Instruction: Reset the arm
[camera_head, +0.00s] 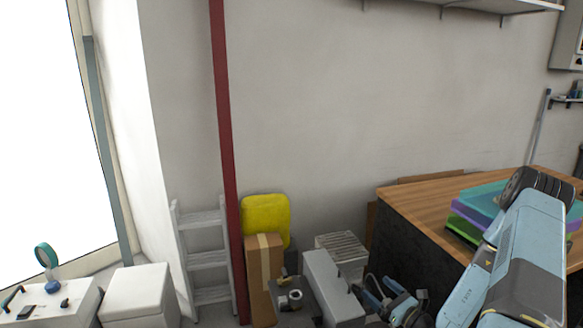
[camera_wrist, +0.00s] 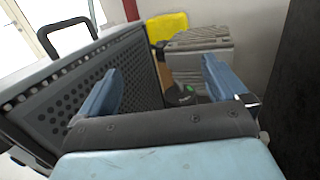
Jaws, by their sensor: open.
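My gripper (camera_wrist: 160,84) is open and empty in the wrist view, with its two blue fingers spread apart. In the head view my gripper (camera_head: 376,290) is low, at the lower right, beside a grey box-shaped unit (camera_head: 330,290). My light blue arm rises to a dark elbow joint in front of the wooden-topped counter. In the wrist view a grey perforated panel (camera_wrist: 130,75) with a black handle stands close to the left finger. I cannot tell whether they touch.
A ribbed grey unit (camera_head: 342,247), a cardboard box (camera_head: 264,275) and a yellow object (camera_head: 266,218) stand by the wall. A red pole (camera_head: 226,130) and a grey step ladder (camera_head: 205,255) are further left. Coloured trays (camera_head: 480,208) sit on the counter (camera_head: 425,197).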

